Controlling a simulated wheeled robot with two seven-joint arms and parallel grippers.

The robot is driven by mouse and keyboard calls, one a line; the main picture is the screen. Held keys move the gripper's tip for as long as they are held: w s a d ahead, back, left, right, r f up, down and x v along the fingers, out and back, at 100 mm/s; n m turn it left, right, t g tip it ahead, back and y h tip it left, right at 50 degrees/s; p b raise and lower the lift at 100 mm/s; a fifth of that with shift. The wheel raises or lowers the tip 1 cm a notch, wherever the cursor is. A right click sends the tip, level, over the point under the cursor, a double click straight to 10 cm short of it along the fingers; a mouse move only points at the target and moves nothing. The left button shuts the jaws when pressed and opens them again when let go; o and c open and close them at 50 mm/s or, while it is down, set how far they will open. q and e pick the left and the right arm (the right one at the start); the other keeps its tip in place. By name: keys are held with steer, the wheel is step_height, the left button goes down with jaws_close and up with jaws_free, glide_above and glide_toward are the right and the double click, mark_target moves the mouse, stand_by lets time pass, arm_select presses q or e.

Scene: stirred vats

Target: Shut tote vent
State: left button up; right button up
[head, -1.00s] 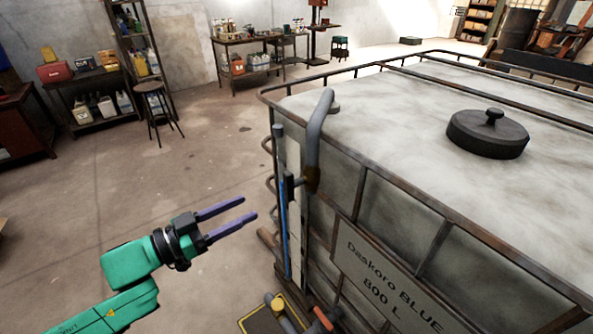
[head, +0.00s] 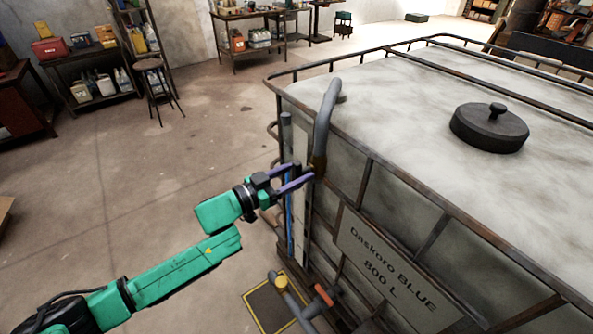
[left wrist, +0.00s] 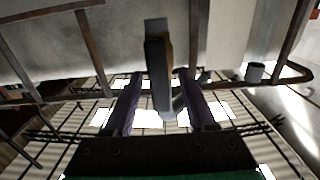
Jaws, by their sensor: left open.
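The tote (head: 420,100) is a large pale tank in a rusty cage, with a sign reading "Daskoro BLUE 800 L". A grey bent vent pipe (head: 325,118) comes off its top at the near left corner. A brownish fitting (head: 318,165) sits at the pipe's lower end, with a dark upright handle beside it. My left gripper (head: 296,176) is open at this handle, which it partly hides. In the left wrist view, an upright grey bar (left wrist: 157,75), seemingly the handle, stands between the open fingers (left wrist: 160,80); contact cannot be told. My right gripper is out of view.
A dark round lid (head: 489,128) sits on the tote's top. A gauge tube with blue liquid (head: 289,215) runs down the corner below my gripper. The floor at left is clear.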

arm_select(q)
jaws_close()
steer(key=shift+m, duration=0.4)
steer(key=m, duration=0.1)
steer(key=m+b, duration=0.1)
steer(key=m, duration=0.1)
steer(key=shift+s+d+f+m+b, duration=0.1)
steer(key=shift+d+f+m+b, duration=0.05)
steer(key=shift+m+b, duration=0.15)
steer(key=m+b, duration=0.1)
steer(key=m, duration=0.3)
steer(key=shift+s+f+m+b, duration=0.15)
steer(key=shift+m+b, duration=0.15)
steer(key=shift+b, duration=0.05)
steer(key=m+b, duration=0.1)
steer(key=m, duration=0.1)
steer(key=m+b, duration=0.1)
steer(key=m, duration=0.2)
steer(key=shift+d+f, duration=0.1)
steer(key=shift+f, duration=0.1)
steer(key=shift+s+m+b, duration=0.1)
steer(key=shift+m+b, duration=0.85)
steer(key=shift+m, duration=0.95)
